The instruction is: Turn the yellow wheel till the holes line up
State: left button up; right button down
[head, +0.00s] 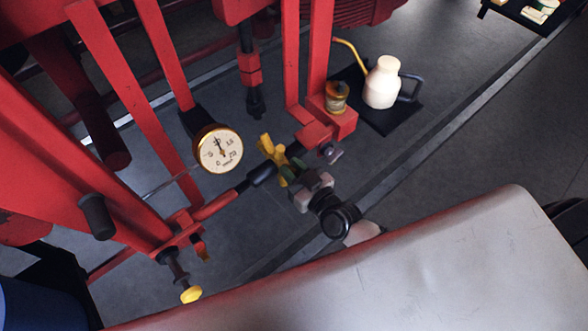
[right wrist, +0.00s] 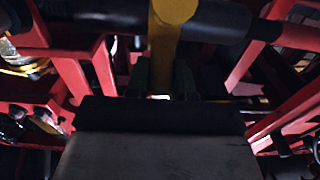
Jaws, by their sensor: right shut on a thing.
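The yellow wheel (head: 267,146) shows in the head view as a small yellow piece with short arms, beside a black shaft and red frame parts. My right gripper (head: 289,172) comes in from the lower right and is shut on one of its arms. In the right wrist view a yellow bar (right wrist: 163,45) runs down between the two dark fingers (right wrist: 161,82), under a black cylinder. The holes cannot be made out; the gripper and shaft cover part of the wheel. My left gripper is not in view.
A round dial gauge (head: 218,149) stands left of the wheel. Red frame bars (head: 135,80) crowd the left and top. A yellow-tipped knob (head: 191,294) is at lower left. A cream oil can (head: 382,83) and a small brass cup (head: 337,97) are behind. Grey floor is open at right.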

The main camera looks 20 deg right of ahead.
jog(key=shift+w+r, duration=0.15)
jog(key=shift+r, duration=0.2)
jog(key=shift+r, duration=0.1)
jog(key=shift+w+a+r+p, duration=0.1)
jog(key=shift+w+r+p, duration=0.25)
jog(key=shift+r+p, duration=0.2)
jog(key=shift+p, duration=0.3)
jog(key=c, duration=0.9)
grip_release()
jog(key=shift+f, duration=0.15)
jog(key=shift+s, duration=0.1)
jog(key=shift+p+v, duration=0.5)
jog(key=shift+v, duration=2.45)
